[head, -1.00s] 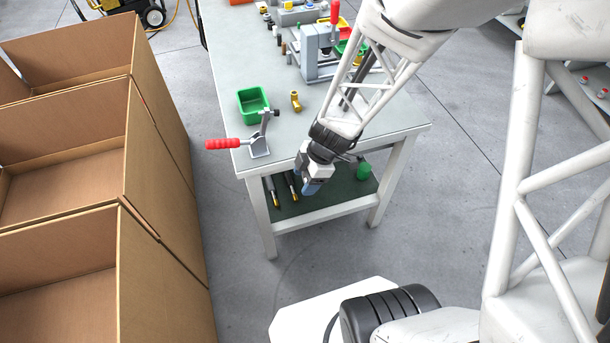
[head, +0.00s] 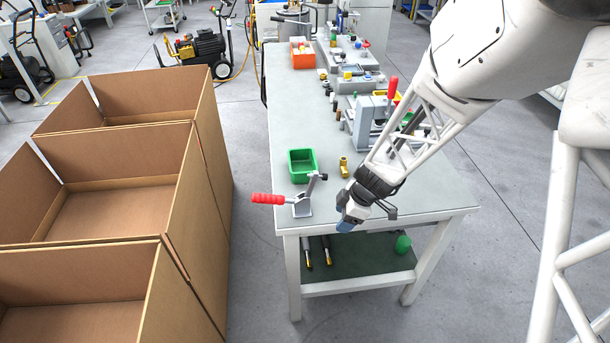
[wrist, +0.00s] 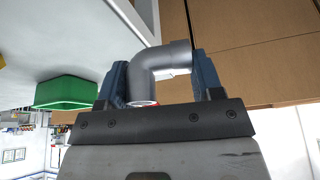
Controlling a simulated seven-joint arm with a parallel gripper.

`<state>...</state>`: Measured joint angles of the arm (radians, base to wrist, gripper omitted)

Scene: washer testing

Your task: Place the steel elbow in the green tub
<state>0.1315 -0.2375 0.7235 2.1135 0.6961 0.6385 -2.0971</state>
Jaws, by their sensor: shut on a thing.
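The steel elbow (wrist: 160,62) is a grey bent pipe fitting, held between the two blue fingers of my gripper (wrist: 163,85) in the wrist view. In the head view my gripper (head: 347,222) is at the table's front edge, right of the red-handled clamp, and the elbow cannot be made out there. The green tub (head: 302,166) stands on the table, behind and to the left of my gripper. Its inside looks empty in the head view. The tub also shows at the left of the wrist view (wrist: 66,93).
A toggle clamp with a red handle (head: 270,199) stands at the table's front left corner, between the tub and the edge. A brass fitting (head: 344,167) lies right of the tub. A grey press (head: 370,125) is farther back. Open cardboard boxes (head: 190,190) stand left of the table.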

